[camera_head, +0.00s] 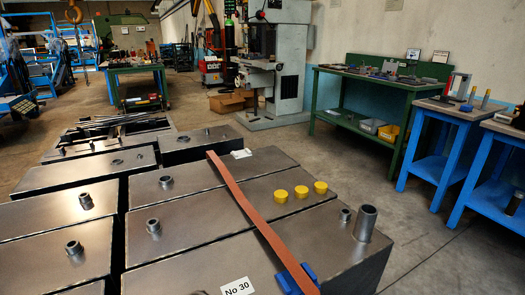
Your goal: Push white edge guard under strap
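The white edge guard (241,154) lies at the far edge of the dark metal block, just right of the strap's far end. It is small here, and I cannot tell whether it touches the strap. The orange-brown strap (246,206) runs across the top of the metal blocks (195,238) from the far edge to the near right edge. A blue edge guard (297,278) sits at the strap's near end, with the strap passing over it. My gripper is not recognisable in this view.
Three yellow caps (301,191) stand on the block right of the strap. A tall metal tube (365,222) and several short metal studs rise from the blocks. A "No 30" label (237,287) lies near the front. A green workbench (375,85) and blue tables stand right, beyond open floor.

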